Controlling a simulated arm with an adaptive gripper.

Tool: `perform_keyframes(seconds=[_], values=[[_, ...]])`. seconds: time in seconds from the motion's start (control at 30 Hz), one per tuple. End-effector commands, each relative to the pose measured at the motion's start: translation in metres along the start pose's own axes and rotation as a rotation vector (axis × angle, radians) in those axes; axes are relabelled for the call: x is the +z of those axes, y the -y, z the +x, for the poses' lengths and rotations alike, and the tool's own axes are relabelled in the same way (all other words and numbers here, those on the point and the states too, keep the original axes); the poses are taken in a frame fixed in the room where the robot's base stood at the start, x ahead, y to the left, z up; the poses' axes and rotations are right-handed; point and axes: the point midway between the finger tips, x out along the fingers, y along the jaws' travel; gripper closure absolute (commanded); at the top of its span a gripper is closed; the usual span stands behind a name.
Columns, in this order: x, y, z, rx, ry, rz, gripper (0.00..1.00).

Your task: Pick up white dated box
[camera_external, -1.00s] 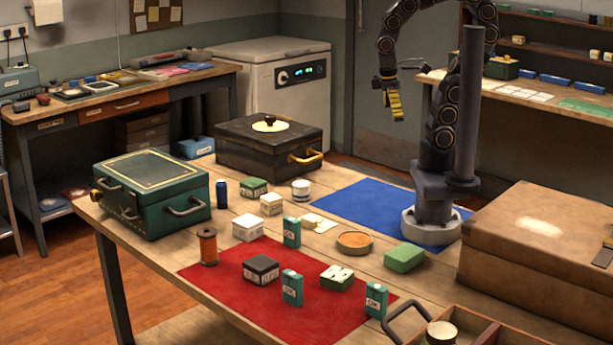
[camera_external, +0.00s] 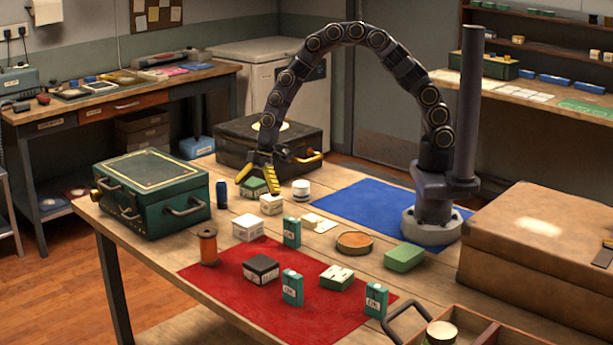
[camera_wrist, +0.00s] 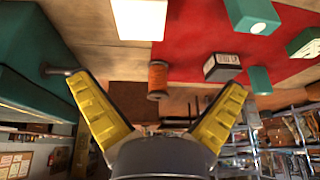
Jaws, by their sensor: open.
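Two small white boxes with dark markings stand on the wooden table: one (camera_external: 271,205) further back and one (camera_external: 246,228) nearer the red cloth. The markings are too small to read, so I cannot tell which is dated. A white box (camera_wrist: 138,18) shows at the top of the wrist view, cut off by the edge. My gripper (camera_external: 258,178) has its yellow fingers spread and empty. It is above the back of the table, in front of the black case and close to the further white box. Both fingers also show in the wrist view (camera_wrist: 158,88).
A green-topped box (camera_external: 254,188) is beside the fingers, partly hidden. The green case (camera_external: 152,194) and black case (camera_external: 235,150) are larger obstacles.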

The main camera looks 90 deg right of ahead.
Motion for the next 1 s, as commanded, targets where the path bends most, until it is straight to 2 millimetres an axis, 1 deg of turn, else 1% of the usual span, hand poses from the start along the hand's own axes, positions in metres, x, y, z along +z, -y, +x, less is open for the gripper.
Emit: perform_keyframes(seconds=[0.03,0.1,0.2,0.57,0.7,0.8,0.9,1.0], values=[[0.007,-0.008,0.011,0.011,0.003,-0.008,0.0],[0.013,-0.016,0.019,0.025,0.005,-0.022,0.0],[0.016,-0.022,0.027,0.038,0.007,-0.034,0.0],[0.018,-0.025,0.062,0.041,0.007,-0.036,0.0],[0.023,-0.025,0.084,0.039,0.01,-0.035,0.0],[0.021,-0.027,0.095,0.042,0.006,-0.037,0.0],[0.021,-0.027,0.101,0.042,0.006,-0.036,0.0],[0.021,-0.027,0.102,0.042,0.005,-0.035,0.0]])
